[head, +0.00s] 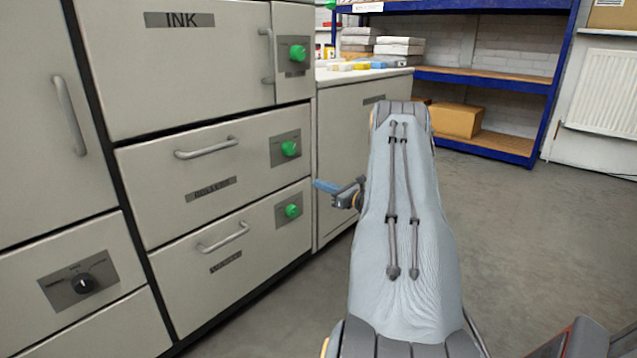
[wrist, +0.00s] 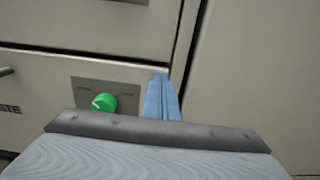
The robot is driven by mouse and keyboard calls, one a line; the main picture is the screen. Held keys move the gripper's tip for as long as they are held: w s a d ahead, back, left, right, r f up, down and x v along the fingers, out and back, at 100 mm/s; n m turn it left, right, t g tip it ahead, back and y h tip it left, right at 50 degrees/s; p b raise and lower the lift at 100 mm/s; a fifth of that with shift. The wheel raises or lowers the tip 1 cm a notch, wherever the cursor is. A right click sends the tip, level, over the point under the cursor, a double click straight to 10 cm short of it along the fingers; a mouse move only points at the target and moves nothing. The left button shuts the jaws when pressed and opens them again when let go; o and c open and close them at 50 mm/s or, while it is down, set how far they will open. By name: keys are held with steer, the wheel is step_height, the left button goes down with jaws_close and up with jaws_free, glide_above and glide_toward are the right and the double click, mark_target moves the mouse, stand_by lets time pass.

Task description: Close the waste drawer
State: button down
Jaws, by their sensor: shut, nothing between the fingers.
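The waste drawer (head: 262,242) is the lowest drawer front of the grey cabinet in the head view, with a bar handle (head: 222,237), a dark label and a green knob (head: 292,211) on a plate. Its front looks about flush with the cabinet. In the wrist view the drawer front (wrist: 40,100) shows the end of its label, "STE", and the green knob (wrist: 104,102). My gripper (head: 318,185) is shut and empty, just right of the drawer's upper right corner. In the wrist view its blue fingers (wrist: 160,82) are together, right of the knob; I cannot tell whether they touch the cabinet.
Another drawer (head: 215,175) with handle and green knob is above, and the INK door (head: 180,70) above that. A counter (head: 362,72) with small items stands to the right. Blue shelving (head: 485,78) is behind. The floor (head: 530,230) on the right is largely clear.

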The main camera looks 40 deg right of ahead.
steer(key=s+d+p, duration=0.1)
steer(key=s+p, duration=0.2)
steer(key=s, duration=0.7)
steer(key=shift+s, duration=0.4)
steer(key=shift+f, duration=0.1)
